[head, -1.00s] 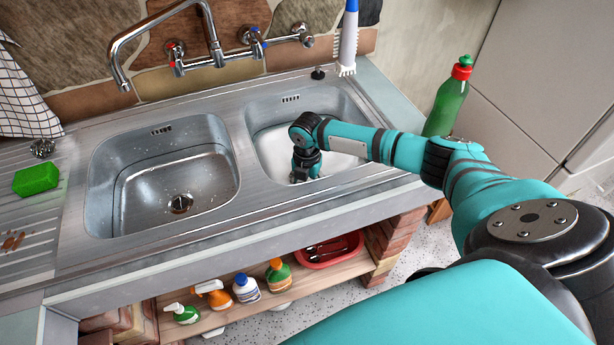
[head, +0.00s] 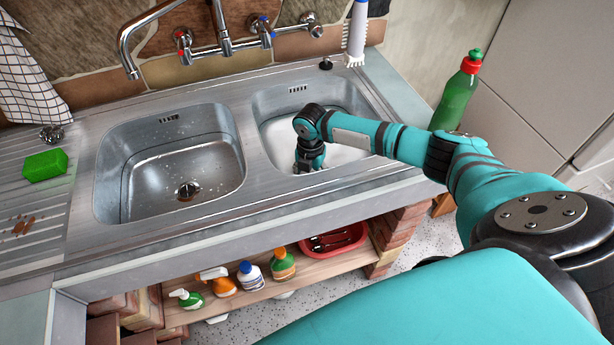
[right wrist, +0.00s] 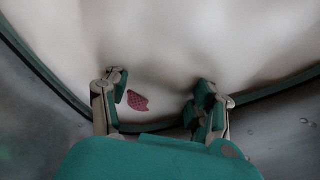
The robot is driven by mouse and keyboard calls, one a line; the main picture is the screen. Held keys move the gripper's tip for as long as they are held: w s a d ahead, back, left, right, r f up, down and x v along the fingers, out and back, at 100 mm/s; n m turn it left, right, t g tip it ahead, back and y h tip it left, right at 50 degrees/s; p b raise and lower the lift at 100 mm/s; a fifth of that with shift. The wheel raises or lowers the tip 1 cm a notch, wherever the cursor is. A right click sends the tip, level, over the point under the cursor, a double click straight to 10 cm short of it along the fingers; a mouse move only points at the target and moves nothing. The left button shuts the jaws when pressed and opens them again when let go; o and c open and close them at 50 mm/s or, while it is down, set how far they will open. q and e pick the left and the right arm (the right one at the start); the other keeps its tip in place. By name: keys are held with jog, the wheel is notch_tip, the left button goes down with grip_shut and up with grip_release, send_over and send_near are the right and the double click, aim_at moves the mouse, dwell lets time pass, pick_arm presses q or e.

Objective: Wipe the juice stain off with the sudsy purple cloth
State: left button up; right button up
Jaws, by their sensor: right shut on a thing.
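The juice stain (head: 24,225) is a reddish-brown smear on the ribbed drainboard at the far left of the head view. My right gripper (head: 308,164) reaches down into the white suds of the right basin. In the right wrist view, a small purple-pink patch of the cloth (right wrist: 138,101) shows through the white foam between the fingers of my right gripper (right wrist: 160,100). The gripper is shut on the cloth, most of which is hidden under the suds. My left gripper is not in view.
The left basin (head: 130,185) is empty, with water drops. A green sponge (head: 45,165) lies on the drainboard behind the stain. The tap (head: 222,30) rises behind the basins. A green bottle (head: 456,98) stands to the right. Spray bottles are on the shelf below.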

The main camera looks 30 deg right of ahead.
jog(key=shift+s+d, duration=0.1)
jog(key=shift+d, duration=0.25)
notch_tip(320, 180, up, 18)
jog(key=p, duration=1.6)
jog(key=shift+f, duration=0.1)
dwell(0.4)
